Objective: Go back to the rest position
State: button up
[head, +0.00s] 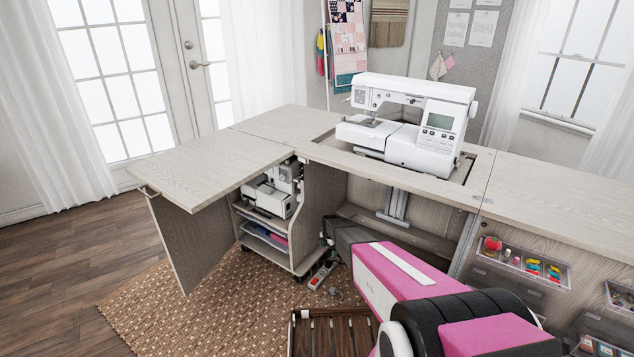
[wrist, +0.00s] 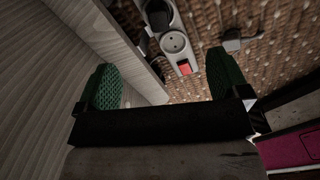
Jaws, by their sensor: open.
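My gripper (wrist: 160,62) is open in the wrist view, with its two green fingers spread apart and nothing between them. A grey power strip (wrist: 175,42) with a red switch lies on the woven rug beyond the fingertips, apart from them. In the head view my pink and dark arm reaches from the lower right in under the sewing cabinet (head: 345,161). Its end is beside the cabinet's inner panel, and the fingers cannot be made out there. The power strip also shows in the head view (head: 320,275), below the arm's end.
A white sewing machine (head: 420,115) stands on the cabinet top. A serger (head: 272,190) sits on a shelf at the left. A slatted wooden box (head: 333,335) and clear drawers with sewing supplies (head: 520,263) flank my arm. The rug (head: 195,305) at the left is clear.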

jog(key=s+d+r+m, duration=0.2)
jog(key=s+r+m, duration=0.6)
jog(key=s+r, duration=0.5)
jog(key=s+d+r+m, duration=0.3)
jog(key=s+r+m, duration=0.6)
jog(key=s+r, duration=0.4)
jog(key=s+d+r+m, duration=0.3)
jog(key=s+r+m, duration=0.5)
jog(key=s+r, duration=0.5)
jog(key=shift+s+r, duration=0.35)
jog(key=shift+s, duration=0.3)
jog(key=shift+a, duration=0.1)
